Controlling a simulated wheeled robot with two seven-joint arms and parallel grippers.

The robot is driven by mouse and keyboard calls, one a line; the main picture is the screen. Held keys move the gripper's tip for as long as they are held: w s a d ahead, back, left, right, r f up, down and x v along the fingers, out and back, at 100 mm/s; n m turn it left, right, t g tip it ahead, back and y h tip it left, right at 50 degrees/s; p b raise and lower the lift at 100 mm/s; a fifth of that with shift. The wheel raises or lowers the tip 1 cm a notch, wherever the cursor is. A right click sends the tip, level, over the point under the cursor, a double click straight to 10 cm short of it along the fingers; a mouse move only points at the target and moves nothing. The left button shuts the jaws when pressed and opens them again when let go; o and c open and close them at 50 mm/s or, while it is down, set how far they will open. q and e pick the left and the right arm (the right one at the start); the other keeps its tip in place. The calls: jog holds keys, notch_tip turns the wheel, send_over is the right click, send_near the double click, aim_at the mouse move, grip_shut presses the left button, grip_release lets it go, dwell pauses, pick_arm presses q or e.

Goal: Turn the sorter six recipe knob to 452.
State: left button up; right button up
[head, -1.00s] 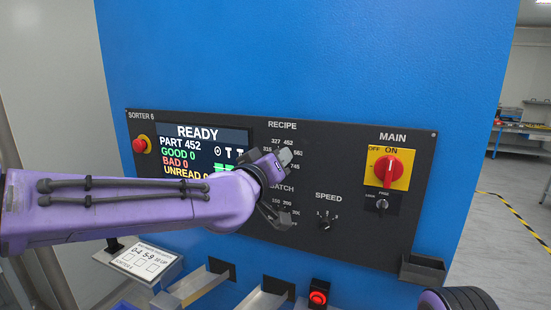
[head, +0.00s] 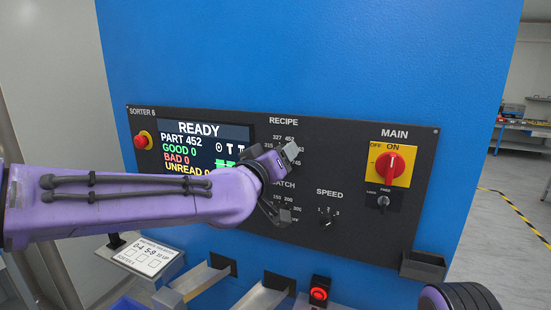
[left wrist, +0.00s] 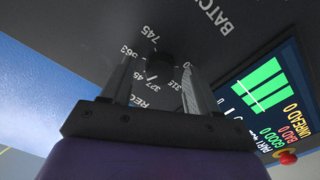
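The recipe knob (left wrist: 160,64) is a dark round knob on the sorter's black panel. In the left wrist view its white pointer mark is toward the lower left, near the 452 label. In the head view my left gripper largely hides it. My left gripper (head: 289,182) is in front of the panel, over the recipe and batch area. In the left wrist view its fingers (left wrist: 157,78) are spread, with the knob seen between them; a gap shows on both sides, and contact cannot be made out. The screen (head: 205,135) reads READY, PART 452. My right gripper is not in view.
The batch knob (head: 284,207) is partly behind the lower finger. The speed knob (head: 327,221) and red main switch (head: 390,167) lie to the right. A red stop button (head: 142,140) is left of the screen. Chutes (head: 203,280) and a lit red button (head: 319,293) are below.

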pick_arm(q)
jog(key=b+v, duration=0.1)
jog(key=v, duration=0.9)
jog(key=shift+s+a, duration=0.15)
